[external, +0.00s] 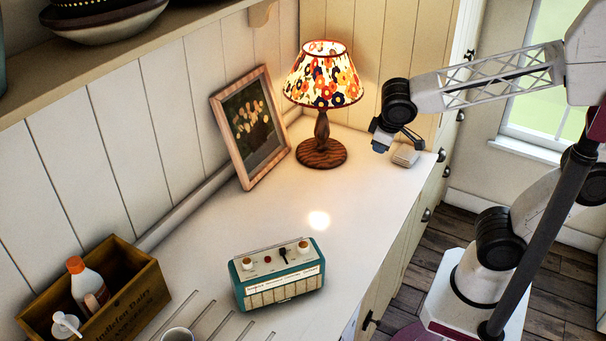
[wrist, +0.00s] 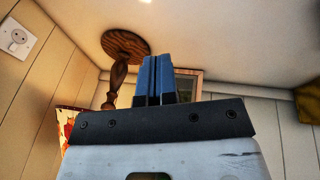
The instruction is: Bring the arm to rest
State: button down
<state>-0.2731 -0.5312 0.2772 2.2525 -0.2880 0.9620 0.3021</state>
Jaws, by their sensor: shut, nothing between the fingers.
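My gripper (external: 380,145) is at the far right end of the counter (external: 365,215), to the right of the lit table lamp (external: 323,85). In the wrist view its two blue fingers (wrist: 157,76) are together with nothing between them. The wrist view is upside down, with the counter at the top. The lamp's round wooden base (wrist: 123,45) shows just left of the fingers there, apart from them as far as I can tell. My gripper appears to be above the counter; the exact height is unclear.
A picture frame (external: 280,146) leans on the wall left of the lamp. A teal radio (external: 279,275) stands mid-counter. A wooden crate (external: 135,304) with bottles is at lower left. The counter between lamp and radio is clear.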

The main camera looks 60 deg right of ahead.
jog(key=s+d+f+m+y, duration=0.1)
jog(key=s+d+f+y, duration=0.1)
jog(key=s+d, duration=0.5)
jog(key=shift+s+d+f+m, duration=0.3)
jog(key=shift+s+f, duration=0.3)
jog(key=shift+s, duration=1.6)
